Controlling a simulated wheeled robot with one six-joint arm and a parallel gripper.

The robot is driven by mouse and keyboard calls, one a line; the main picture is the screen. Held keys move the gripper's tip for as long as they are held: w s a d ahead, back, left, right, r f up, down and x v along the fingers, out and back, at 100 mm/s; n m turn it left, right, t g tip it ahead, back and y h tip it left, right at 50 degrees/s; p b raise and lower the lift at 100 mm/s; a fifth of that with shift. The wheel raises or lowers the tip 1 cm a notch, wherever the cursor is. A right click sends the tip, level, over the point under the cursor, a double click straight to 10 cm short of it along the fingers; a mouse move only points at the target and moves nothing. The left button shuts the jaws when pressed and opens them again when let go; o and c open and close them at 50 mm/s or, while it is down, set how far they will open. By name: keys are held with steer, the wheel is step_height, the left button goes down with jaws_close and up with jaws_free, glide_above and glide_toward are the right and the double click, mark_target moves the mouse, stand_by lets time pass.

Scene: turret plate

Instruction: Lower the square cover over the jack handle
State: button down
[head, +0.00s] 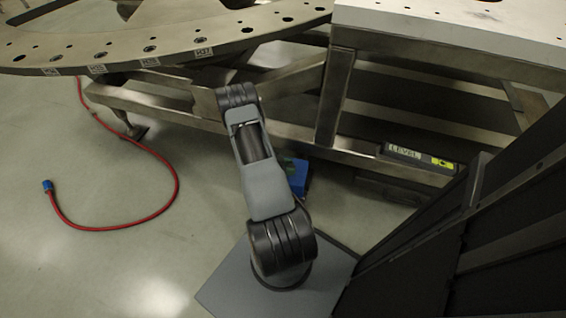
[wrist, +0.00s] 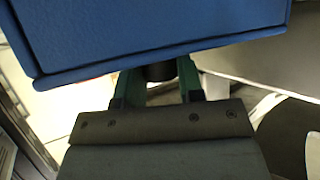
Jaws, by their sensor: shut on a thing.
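The square cover (wrist: 160,28) is a blue, flat-sided block with rounded edges, filling the top of the wrist view. In the head view it shows as a small blue shape (head: 299,178) just right of my arm, under the steel frame. My gripper (wrist: 158,80) has two green fingers reaching behind the cover's near edge. They are shut with a dark round part, seemingly the cover's grip, between them. The cover hides the fingertips. In the head view my arm mostly hides the gripper. I cannot make out the jack handle in either view.
A round turret plate (head: 190,45) with holes overhangs at upper left, beside a pale tabletop (head: 450,22). A steel leg (head: 334,98) and low beam (head: 350,160) stand close to the cover. A level (head: 418,157) lies on the beam. A red hose (head: 130,226) lies on open floor.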

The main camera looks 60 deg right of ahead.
steer(key=shift+s+a+f+m+g+y, duration=0.1)
steer(key=shift+s+f+m+g+y, duration=0.2)
steer(key=shift+s+m+g, duration=0.15)
step_height(320, 180, down, 16)
steer(key=b, duration=1.3)
steer(key=shift+w, duration=0.1)
steer(key=shift+w+a+f+b, duration=0.15)
steer(key=shift+b, duration=0.15)
steer(key=c, duration=0.7)
jaws_free()
steer(key=shift+o, duration=0.2)
steer(key=p+v, duration=0.5)
steer(key=v, duration=0.9)
